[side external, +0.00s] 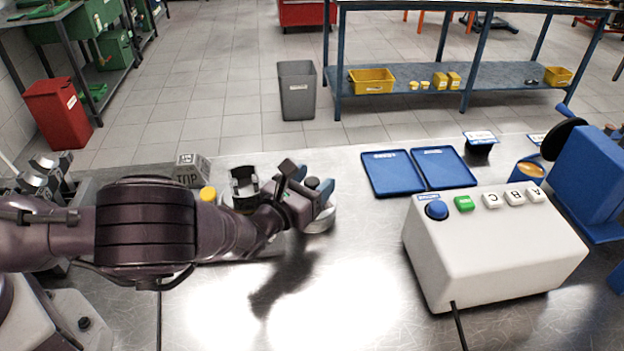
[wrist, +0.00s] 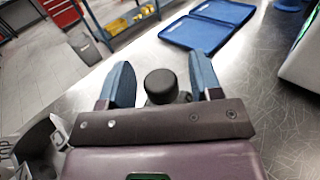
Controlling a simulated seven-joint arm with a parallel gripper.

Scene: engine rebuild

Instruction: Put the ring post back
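My gripper (side external: 314,191) is low over the metal bench, its two blue fingers spread on either side of a black-knobbed post, which I take to be the ring post (side external: 312,183). In the wrist view the black knob (wrist: 160,84) stands upright between the fingers of my gripper (wrist: 162,82), with visible gaps beside the knob. The part below the knob is mostly hidden, so I cannot tell whether the fingers press on it. A round silvery base (side external: 320,223) shows under the gripper; whether it touches the bench is unclear.
A dark, cup-like part (side external: 244,182), a yellow-capped item (side external: 208,194) and a marked block (side external: 192,170) stand behind my arm. Two blue trays (side external: 393,173) lie to the right, near a white button box (side external: 490,245). Bare bench lies in front.

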